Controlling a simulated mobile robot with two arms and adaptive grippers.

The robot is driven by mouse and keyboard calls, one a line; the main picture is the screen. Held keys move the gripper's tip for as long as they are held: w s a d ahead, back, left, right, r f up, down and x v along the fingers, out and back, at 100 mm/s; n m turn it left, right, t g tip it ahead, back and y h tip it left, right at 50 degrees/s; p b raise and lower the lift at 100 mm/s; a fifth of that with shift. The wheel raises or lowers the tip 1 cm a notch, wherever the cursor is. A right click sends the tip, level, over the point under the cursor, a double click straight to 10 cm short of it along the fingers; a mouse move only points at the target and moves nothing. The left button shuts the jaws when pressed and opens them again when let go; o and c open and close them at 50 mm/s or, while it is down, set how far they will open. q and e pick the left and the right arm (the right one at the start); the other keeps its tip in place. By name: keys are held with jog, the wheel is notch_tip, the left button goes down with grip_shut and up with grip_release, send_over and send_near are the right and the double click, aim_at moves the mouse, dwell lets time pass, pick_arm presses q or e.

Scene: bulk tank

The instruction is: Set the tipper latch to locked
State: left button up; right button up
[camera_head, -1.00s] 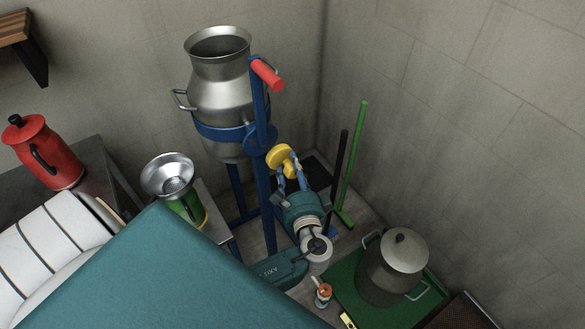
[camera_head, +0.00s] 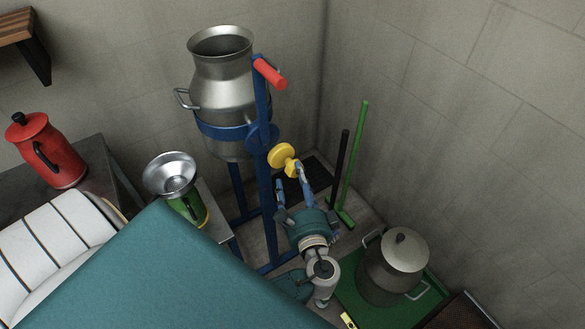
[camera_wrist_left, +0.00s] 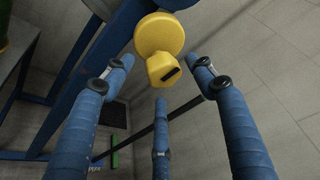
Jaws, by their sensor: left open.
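The tipper latch is a round yellow knob (camera_head: 281,156) with a six-sided hub, on the side of the blue tipper stand (camera_head: 265,190). A dark mark shows on the hub. My left gripper (camera_head: 290,180) is open, just below the knob, with its blue fingers pointing up at it. In the left wrist view the knob (camera_wrist_left: 158,35) is at the top centre, ahead of the spread, empty fingers of the gripper (camera_wrist_left: 163,80). I see no contact. A steel milk can (camera_head: 222,95) sits upright in the stand. My right gripper is not in view.
A red handle (camera_head: 268,74) sticks out at the stand's top. A green broom (camera_head: 353,165) and a black pole lean near the corner. A lidded steel pot (camera_head: 390,268) stands on a green mat at the lower right. A strainer funnel (camera_head: 170,174) stands left of the stand.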

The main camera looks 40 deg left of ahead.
pick_arm(q)
jog(key=v, duration=0.6)
jog(key=shift+s+d, duration=0.2)
jog(key=shift+s, duration=0.1)
